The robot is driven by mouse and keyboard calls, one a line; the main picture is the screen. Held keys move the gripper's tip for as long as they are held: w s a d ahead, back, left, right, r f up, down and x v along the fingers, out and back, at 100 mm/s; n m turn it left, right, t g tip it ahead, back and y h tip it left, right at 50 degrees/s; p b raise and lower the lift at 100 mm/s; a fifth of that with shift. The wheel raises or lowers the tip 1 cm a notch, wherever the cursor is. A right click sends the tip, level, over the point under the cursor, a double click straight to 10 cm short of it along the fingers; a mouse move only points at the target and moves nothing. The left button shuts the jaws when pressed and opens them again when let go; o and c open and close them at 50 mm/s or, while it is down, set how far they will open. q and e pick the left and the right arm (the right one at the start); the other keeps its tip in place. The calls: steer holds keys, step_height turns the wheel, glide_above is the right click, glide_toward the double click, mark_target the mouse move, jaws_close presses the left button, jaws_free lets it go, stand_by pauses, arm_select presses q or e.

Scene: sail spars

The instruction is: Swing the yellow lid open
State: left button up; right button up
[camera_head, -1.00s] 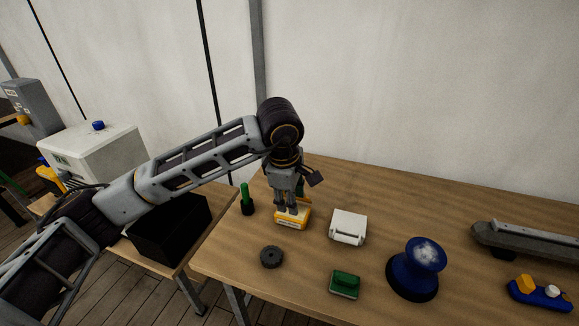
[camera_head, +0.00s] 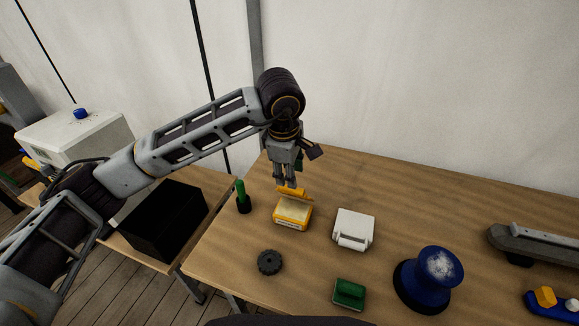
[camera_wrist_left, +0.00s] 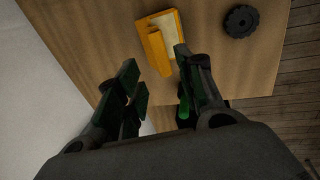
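The yellow box (camera_head: 291,215) sits on the wooden table with a pale inside or top showing. Its yellow lid (camera_head: 293,193) is swung up at the far side, tilted above the box. In the left wrist view the lid (camera_wrist_left: 156,52) shows as a narrow orange strip beside the pale area of the box (camera_wrist_left: 172,27). My left gripper (camera_head: 287,183) points down just above the lid. In the wrist view its fingers (camera_wrist_left: 158,82) are apart with nothing between them. Whether a fingertip touches the lid I cannot tell. My right gripper is not in view.
A white case (camera_head: 354,229) stands right of the box. A green block (camera_head: 349,293), dark knurled disc (camera_head: 269,262) and blue knob (camera_head: 428,279) are nearer. A green-handled tool (camera_head: 241,195) stands left. A black bin (camera_head: 165,222) is on the side table.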

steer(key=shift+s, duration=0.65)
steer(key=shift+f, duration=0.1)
